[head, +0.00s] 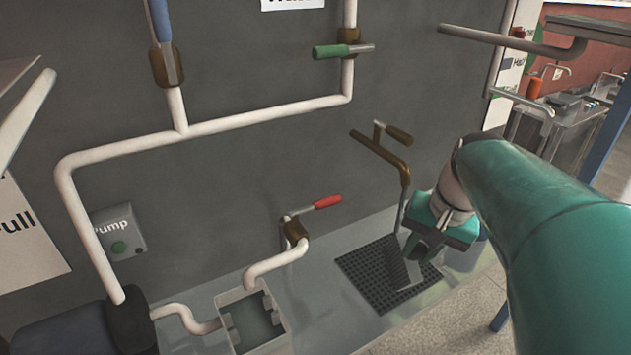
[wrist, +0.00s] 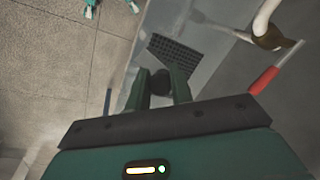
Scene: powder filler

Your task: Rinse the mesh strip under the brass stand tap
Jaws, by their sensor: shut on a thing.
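The brass stand tap (head: 383,155) rises beside the wall in the head view, with a brass handle on top and a thin grey pipe below. My gripper (head: 419,250) is low, just right of that pipe. It is shut on a grey strip, the mesh strip (head: 399,268), which hangs tilted from the fingers over a black grate (head: 363,277). Whether the strip touches the grate I cannot tell. In the wrist view my gripper's fingers (wrist: 160,86) are close together, and the strip is not clear there. No water is visible.
A small open basin (head: 250,320) sits left of the grate, below a red-handled tap (head: 327,202). White pipes (head: 210,127) with a green-handled valve (head: 331,51) run along the wall. Speckled floor (wrist: 50,70) lies beyond the bench edge.

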